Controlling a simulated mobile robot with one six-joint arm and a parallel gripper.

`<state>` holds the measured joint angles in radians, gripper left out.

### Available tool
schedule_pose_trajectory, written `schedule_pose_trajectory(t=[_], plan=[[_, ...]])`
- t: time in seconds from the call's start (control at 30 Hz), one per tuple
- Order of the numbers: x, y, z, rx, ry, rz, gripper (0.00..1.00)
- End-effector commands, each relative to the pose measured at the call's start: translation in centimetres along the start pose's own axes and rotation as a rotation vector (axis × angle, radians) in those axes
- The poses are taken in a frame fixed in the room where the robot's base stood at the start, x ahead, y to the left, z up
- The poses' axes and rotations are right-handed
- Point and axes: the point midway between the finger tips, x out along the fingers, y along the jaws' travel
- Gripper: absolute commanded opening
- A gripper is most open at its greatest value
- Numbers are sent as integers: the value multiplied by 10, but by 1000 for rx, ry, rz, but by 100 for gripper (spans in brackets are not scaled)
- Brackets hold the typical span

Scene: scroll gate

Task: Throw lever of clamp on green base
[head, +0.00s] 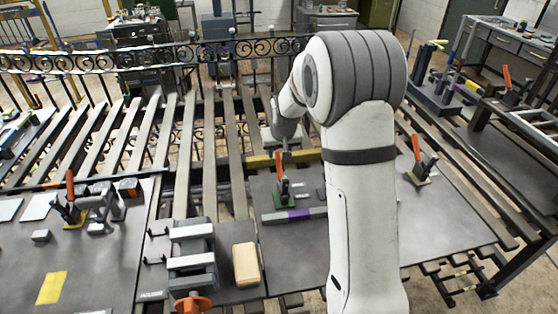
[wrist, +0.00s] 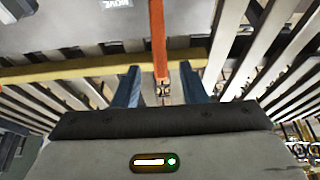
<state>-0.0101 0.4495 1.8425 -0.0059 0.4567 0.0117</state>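The clamp on the green base (head: 284,203) stands on the dark table panel in the head view. Its orange lever (head: 279,166) points up. My gripper is small and partly hidden by my arm in the head view, close to the top of this lever. In the wrist view my gripper (wrist: 160,84) has its two blue-grey fingers spread apart. An orange lever (wrist: 158,40) runs down from the top edge to the gap between them, with space on both sides. I cannot tell whether a finger touches it.
Other orange-levered clamps stand on a yellow base (head: 70,214) at left and a tan base (head: 422,172) at right. A grey and purple bar (head: 296,215) lies before the green base. A vise (head: 192,255) and tan block (head: 246,264) sit front left. A yellow bar (head: 262,160) lies behind.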

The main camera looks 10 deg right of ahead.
Motion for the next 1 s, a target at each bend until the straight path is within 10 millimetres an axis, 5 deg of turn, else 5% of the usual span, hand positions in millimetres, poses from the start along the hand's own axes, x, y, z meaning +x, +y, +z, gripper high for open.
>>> schedule_pose_trajectory(t=[0.5, 0.9, 1.0], plan=[[66, 1, 0, 1, -2, 1, 38], [74, 1, 0, 2, 0, 1, 38], [74, 1, 0, 2, 0, 1, 31]])
